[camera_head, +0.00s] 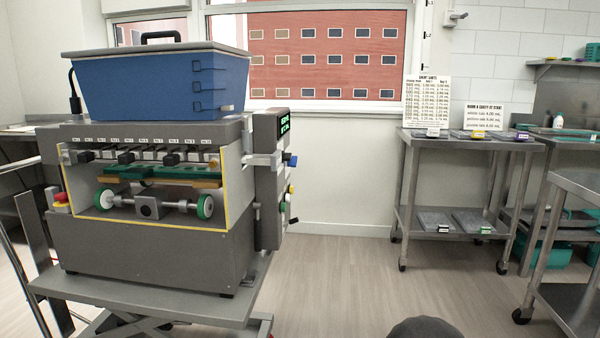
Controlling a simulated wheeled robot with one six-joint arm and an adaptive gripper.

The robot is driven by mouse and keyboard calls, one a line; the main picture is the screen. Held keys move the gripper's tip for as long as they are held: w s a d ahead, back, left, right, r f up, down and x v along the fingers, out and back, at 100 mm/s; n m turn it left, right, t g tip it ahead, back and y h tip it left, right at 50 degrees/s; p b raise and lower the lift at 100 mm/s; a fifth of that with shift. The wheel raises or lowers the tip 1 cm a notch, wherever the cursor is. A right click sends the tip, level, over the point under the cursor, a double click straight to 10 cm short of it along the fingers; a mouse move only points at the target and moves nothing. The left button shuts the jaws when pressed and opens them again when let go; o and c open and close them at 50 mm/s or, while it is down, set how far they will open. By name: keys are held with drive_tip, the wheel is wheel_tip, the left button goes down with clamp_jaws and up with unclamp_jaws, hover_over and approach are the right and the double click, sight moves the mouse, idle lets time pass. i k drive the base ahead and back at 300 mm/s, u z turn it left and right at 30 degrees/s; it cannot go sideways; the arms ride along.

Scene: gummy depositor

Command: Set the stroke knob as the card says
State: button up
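The depositor (150,245) is a grey machine with a blue hopper (155,88) on top, standing on a lift cart at the left. On the right side of its control box (268,190) are a blue knob (292,160), a yellow knob and a dark lever. I cannot tell which control is the stroke knob; its scale is too small to read. A large printed card (427,100) and a smaller card (485,117) stand on the right bench. Their figures are too small to read surely. My gripper is not in view.
A small green-lit display (284,124) is on the control box. A steel bench (420,150) with trays stands at the back right, with another steel table (575,185) nearer at the right edge. Open floor (350,275) lies between machine and benches.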

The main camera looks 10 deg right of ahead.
sight(292, 163)
drive_tip(key=z, duration=0.8)
drive_tip(key=i, duration=1.1)
drive_tip(key=u, duration=0.55)
drive_tip(key=i, duration=0.65)
drive_tip(key=u, duration=0.65)
